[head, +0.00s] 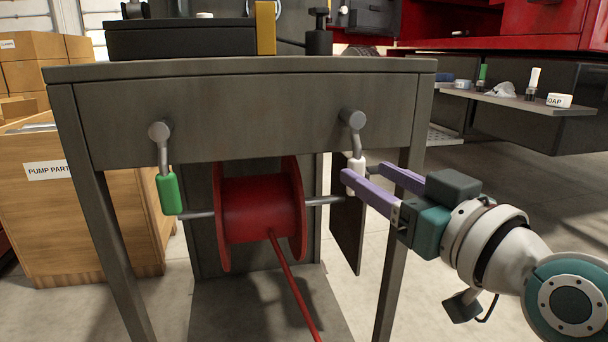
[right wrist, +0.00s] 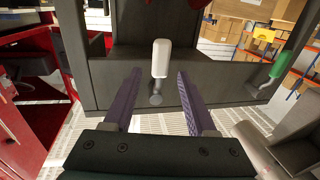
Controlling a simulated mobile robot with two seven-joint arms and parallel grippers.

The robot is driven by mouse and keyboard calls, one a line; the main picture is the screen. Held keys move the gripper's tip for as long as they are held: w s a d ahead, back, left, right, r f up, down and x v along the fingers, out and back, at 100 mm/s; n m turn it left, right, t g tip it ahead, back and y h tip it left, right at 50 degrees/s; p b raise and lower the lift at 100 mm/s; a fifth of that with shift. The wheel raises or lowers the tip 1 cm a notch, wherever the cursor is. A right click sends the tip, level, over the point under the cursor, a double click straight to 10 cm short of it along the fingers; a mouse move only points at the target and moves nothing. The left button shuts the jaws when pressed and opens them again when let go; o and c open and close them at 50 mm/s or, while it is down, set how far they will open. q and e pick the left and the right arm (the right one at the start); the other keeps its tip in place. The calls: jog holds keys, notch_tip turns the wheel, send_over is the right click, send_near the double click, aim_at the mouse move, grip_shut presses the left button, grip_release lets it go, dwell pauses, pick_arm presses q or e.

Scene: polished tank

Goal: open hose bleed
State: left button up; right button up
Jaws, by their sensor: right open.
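Two levers hang from pivots on the front of the grey metal panel (head: 250,115). The left lever has a green grip (head: 168,194), and the right lever has a white grip (head: 357,164). Both hang roughly straight down. I see no label saying which is the hose bleed. My right gripper (head: 363,172) is open, with its purple fingers at the white grip; the near finger hides part of it. In the right wrist view the white grip (right wrist: 161,58) stands in line with the gap between the fingertips. The green grip (right wrist: 281,64) is far right there. My left gripper is out of view.
A red hose reel (head: 262,208) on a metal rod sits below the panel, with a red hose running down from it. Wooden boxes (head: 80,210) stand at the left. A shelf (head: 520,103) with small items is at the back right.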

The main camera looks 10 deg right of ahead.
aim_at(361, 170)
jog(key=shift+b+x, duration=0.55)
jog(key=shift+x, duration=1.7)
jog(key=shift+c, duration=0.2)
grip_shut()
